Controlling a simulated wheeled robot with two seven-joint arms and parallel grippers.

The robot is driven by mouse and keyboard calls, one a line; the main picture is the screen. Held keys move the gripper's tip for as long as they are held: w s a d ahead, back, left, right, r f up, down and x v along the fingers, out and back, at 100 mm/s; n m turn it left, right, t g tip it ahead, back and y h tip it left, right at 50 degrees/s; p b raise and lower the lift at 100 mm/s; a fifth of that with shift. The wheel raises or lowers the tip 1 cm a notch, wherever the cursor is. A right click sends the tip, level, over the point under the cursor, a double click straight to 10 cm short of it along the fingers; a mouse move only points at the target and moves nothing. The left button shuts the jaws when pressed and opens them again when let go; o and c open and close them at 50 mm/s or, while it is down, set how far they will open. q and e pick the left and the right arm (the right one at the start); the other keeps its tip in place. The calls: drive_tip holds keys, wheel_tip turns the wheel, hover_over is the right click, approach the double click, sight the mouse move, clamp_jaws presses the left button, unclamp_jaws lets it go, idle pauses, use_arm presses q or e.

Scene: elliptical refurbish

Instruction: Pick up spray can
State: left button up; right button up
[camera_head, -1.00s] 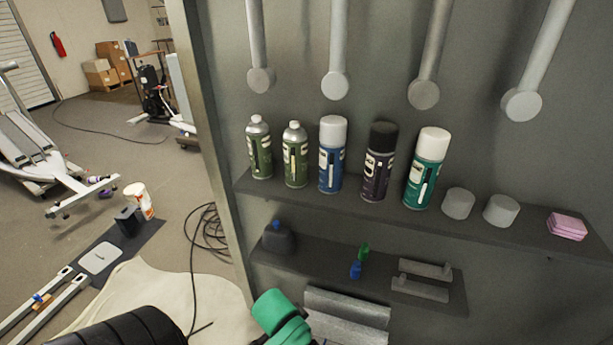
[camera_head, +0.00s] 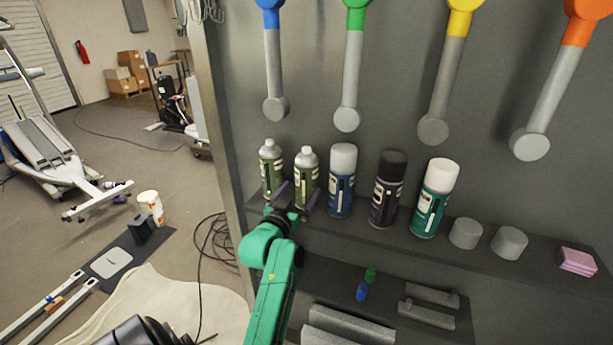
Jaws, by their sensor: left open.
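Several spray cans stand upright in a row on the upper shelf. From the left they are a green can with a silver top (camera_head: 270,165), a second green can with a silver top (camera_head: 306,172), a blue can with a white cap (camera_head: 342,180), a dark purple can with a black cap (camera_head: 388,190) and a teal can with a white cap (camera_head: 435,200). My left gripper (camera_head: 296,192) is open at the second green can, its fingers near the can's lower part on either side. I cannot tell whether they touch it. My right gripper is not in view.
Two grey cylinders (camera_head: 466,234) and pink sponges (camera_head: 577,261) sit to the right on the upper shelf (camera_head: 540,255). The lower shelf holds small blue and green items (camera_head: 362,291) and grey handles (camera_head: 428,308). Long tools with coloured ends (camera_head: 351,70) hang above the cans.

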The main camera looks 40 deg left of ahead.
sight(305, 152)
use_arm(q)
drive_tip(key=x, duration=0.1)
drive_tip(key=p+x, duration=0.2)
drive_tip(key=x, duration=0.1)
drive_tip(key=shift+d+r, duration=0.15)
drive_tip(key=shift+r, duration=0.15)
drive_tip(key=shift+w+f, duration=0.15)
drive_tip(key=shift+w, duration=0.15)
drive_tip(key=shift+w+a+f, duration=0.15)
drive_tip(key=shift+a+f, duration=0.05)
drive_tip(key=shift+r, duration=0.15)
drive_tip(key=c, duration=1.4)
drive_tip(key=shift+o, duration=0.2)
wheel_tip(305, 152, up, 9)
drive_tip(key=shift+r+b, duration=0.1)
drive_tip(key=shift+b, duration=0.95)
drive_tip(key=shift+r, duration=0.4)
drive_tip(key=o, duration=0.8)
clamp_jaws()
